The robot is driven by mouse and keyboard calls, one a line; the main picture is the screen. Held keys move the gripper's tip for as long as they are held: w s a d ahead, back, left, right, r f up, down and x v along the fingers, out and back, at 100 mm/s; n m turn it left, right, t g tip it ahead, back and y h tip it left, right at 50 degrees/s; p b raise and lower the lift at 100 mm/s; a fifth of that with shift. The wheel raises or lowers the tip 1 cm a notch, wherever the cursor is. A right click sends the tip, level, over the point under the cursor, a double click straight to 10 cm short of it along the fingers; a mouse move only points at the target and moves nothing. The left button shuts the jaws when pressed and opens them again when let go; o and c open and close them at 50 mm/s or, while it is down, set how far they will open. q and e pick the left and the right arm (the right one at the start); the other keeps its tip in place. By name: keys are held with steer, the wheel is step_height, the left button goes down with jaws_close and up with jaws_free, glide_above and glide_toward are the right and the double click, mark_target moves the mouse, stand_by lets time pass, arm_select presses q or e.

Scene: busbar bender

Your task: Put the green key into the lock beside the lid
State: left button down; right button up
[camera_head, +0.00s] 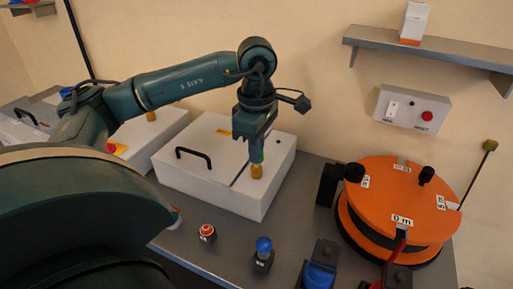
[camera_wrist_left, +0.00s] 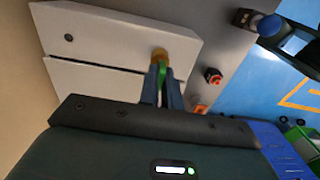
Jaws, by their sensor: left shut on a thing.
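The green key (camera_head: 259,156) is held between the fingers of my left gripper (camera_head: 257,152), and a green strip of it also shows in the left wrist view (camera_wrist_left: 162,74). My left gripper points down, shut on the key, directly over the brass-yellow lock (camera_head: 257,172). The lock stands at the right part of the white box, beside the lid (camera_head: 190,150) with its black handle. In the left wrist view the fingertips meet the lock (camera_wrist_left: 160,54). The key's lower end is hidden, so I cannot tell how deep it sits. My right gripper is out of view.
A red button (camera_head: 207,232) and a blue-topped knob (camera_head: 264,246) stand in front of the box. An orange drum (camera_head: 400,190) is at the right. A wall panel (camera_head: 412,108) and shelf (camera_head: 430,52) are behind. Another white box (camera_head: 150,140) is at the left.

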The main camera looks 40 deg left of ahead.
arm_select(q)
steer(key=shift+f+b, duration=0.45)
steer(key=shift+f, duration=0.1)
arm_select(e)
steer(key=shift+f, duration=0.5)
arm_select(q)
steer(key=c, duration=1.5)
jaws_free()
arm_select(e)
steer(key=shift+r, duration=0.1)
